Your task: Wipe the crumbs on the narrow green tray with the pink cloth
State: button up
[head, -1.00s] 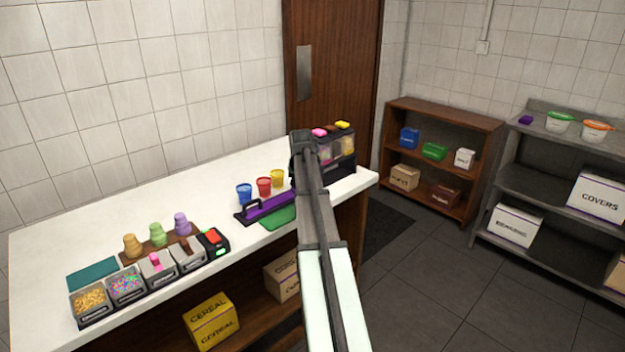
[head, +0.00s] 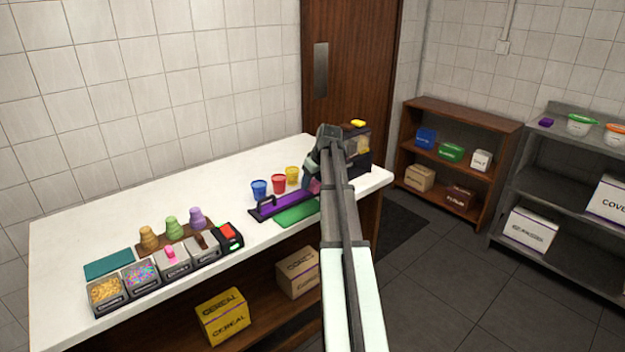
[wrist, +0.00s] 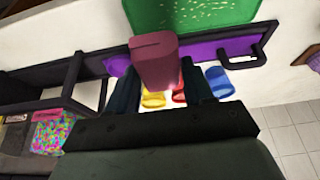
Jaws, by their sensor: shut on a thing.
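My gripper (wrist: 153,95) is shut on the pink cloth (wrist: 155,60), a thick block-like piece that hangs between the fingers. In the head view a bit of the pink cloth (head: 314,187) shows beside my arm, at the right end of the purple tray. The narrow green tray (head: 297,214) lies on the counter in front of the purple tray, partly hidden by my arm. In the wrist view the green tray (wrist: 150,14) is at the top, with pale crumbs (wrist: 215,17) on its right part. The cloth's end is close to the tray's edge; I cannot tell whether they touch.
The purple tray (head: 268,208) with a dark handle lies beside the green tray. Blue (head: 259,190), red (head: 279,184) and yellow (head: 292,175) cups stand behind it. A dark dispenser (head: 357,150) stands at the right. Topping bins (head: 141,276) fill the left front; the counter's back is clear.

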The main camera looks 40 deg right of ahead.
send_over(310, 204)
jog(key=s, duration=0.2)
jog(key=shift+w+f, duration=0.15)
jog(key=shift+f, duration=1.4)
jog(key=shift+w+f, duration=0.1)
jog(key=shift+f, duration=1.4)
jog(key=shift+a+f, duration=0.5)
jog(key=shift+f, duration=0.2)
jog(key=shift+c, duration=0.3)
jog(key=shift+a, duration=5.3)
jog(key=shift+d, duration=5.85)
jog(key=shift+a+r, duration=0.1)
jog(key=shift+r, duration=4)
